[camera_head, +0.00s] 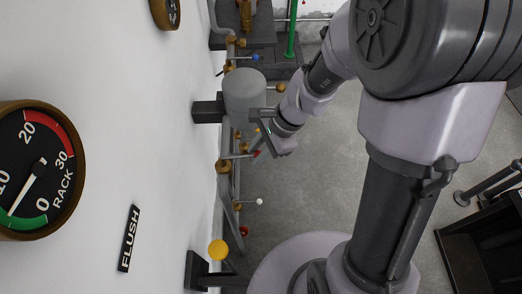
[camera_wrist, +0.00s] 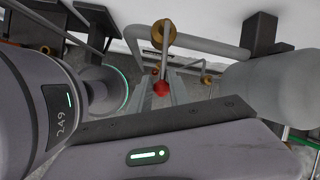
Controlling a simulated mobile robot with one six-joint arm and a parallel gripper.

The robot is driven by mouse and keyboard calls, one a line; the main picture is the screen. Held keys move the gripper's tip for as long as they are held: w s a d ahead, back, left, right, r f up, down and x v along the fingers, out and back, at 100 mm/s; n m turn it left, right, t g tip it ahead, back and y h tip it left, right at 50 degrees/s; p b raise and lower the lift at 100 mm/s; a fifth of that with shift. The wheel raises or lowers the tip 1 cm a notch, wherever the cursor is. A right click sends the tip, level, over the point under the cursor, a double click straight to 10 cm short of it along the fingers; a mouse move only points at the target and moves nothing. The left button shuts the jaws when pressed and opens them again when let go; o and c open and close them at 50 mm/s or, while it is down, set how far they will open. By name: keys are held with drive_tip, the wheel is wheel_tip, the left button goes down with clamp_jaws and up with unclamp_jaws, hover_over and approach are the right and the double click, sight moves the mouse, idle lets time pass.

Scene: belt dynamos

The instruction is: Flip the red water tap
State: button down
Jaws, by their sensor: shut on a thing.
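The red water tap (camera_head: 257,154) is a small red knob on a thin metal lever that joins a brass valve on the wall pipe, below the grey tank. In the wrist view the red knob (camera_wrist: 160,88) is at the centre, with its lever rising to a round brass fitting (camera_wrist: 164,33). My gripper (camera_head: 264,148) is at the lever's end, with its fingers (camera_wrist: 168,90) closed around the red knob. The fingers partly hide the knob's lower side.
A grey cylindrical tank (camera_head: 245,97) stands close above my gripper. A dial gauge (camera_head: 40,170) is on the wall at left. Open floor lies to the right.

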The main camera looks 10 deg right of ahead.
drive_tip(key=shift+s+f, duration=0.1)
drive_tip(key=shift+s, duration=0.4)
drive_tip(key=c, duration=1.5)
unclamp_jaws()
drive_tip(key=shift+c, duration=0.2)
drive_tip(key=o, duration=0.3)
drive_tip(key=shift+a, duration=0.2)
drive_tip(key=shift+o, duration=0.2)
drive_tip(key=shift+d, duration=0.1)
drive_tip(key=p+v, duration=0.6)
drive_tip(key=v, duration=1.1)
drive_tip(key=shift+r, duration=0.2)
drive_tip(key=shift+d, duration=0.15)
